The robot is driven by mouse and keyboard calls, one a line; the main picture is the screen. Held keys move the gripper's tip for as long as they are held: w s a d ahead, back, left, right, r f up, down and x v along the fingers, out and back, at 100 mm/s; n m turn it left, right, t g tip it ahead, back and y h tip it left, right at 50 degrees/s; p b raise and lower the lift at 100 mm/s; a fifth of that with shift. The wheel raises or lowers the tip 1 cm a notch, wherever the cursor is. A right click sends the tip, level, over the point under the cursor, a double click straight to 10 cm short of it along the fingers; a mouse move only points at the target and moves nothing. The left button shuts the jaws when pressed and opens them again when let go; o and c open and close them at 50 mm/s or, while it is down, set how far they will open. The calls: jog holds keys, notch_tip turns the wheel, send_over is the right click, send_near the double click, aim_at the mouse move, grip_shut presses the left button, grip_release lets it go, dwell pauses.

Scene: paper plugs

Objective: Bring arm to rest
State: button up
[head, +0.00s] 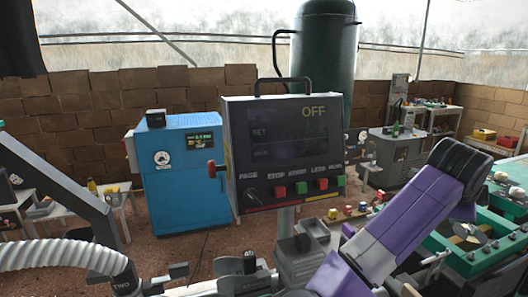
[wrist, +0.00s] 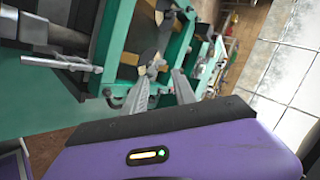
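My arm (head: 412,220) is purple with black parts and rises from the bottom middle to the right in the head view. I cannot make out my gripper's fingers in that view. In the wrist view my gripper (wrist: 164,76) shows two grey fingers standing apart, with nothing visible held between them. Beyond the fingertips is a green machine frame (wrist: 181,55) with metal parts. I cannot tell whether the fingers touch it.
A grey control panel (head: 290,150) reading OFF stands in front of me. A blue cabinet (head: 184,180) is left of it and a dark green tank (head: 323,60) behind. Green machinery (head: 462,262) lies at right, close to my arm. A white ribbed hose (head: 60,255) is at lower left.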

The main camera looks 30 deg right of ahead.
jog(key=w+a+r+n+t+h, duration=0.4)
jog(key=w+r+n+t+h, duration=0.3)
jog(key=r+n, duration=0.4)
jog(key=w+a+f+n+t+y, duration=0.1)
jog(key=a+f+n+t+y, duration=0.25)
jog(key=a+n+t, duration=0.45)
jog(key=w+a+f+n+t+y, duration=0.1)
jog(key=a+f+n+t+y, duration=0.2)
jog(key=a+n, duration=0.5)
jog(key=s+a+f+n+y, duration=0.2)
jog(key=s+a+f+y, duration=0.15)
jog(key=a, duration=0.25)
jog(key=s+a+f+n+t+y, duration=0.1)
jog(key=s+a+f+y, duration=0.1)
jog(key=a+f, duration=0.3)
jog(key=s+a+f+n+y, duration=0.2)
jog(key=s+a+f+y, duration=0.15)
jog(key=a, duration=0.25)
jog(key=s+a+f+g, duration=0.1)
jog(key=s+a+f, duration=0.2)
jog(key=s, duration=0.3)
jog(key=s+a+f+m+g+y, duration=0.1)
jog(key=s+a+f+g, duration=0.1)
jog(key=s+f, duration=0.3)
jog(key=s+a+f+g, duration=0.2)
jog(key=s+a+f, duration=0.2)
jog(key=s, duration=0.4)
jog(key=shift+s+f+m+y, duration=0.25)
jog(key=shift+s+m+y, duration=0.05)
jog(key=shift+s+y, duration=0.05)
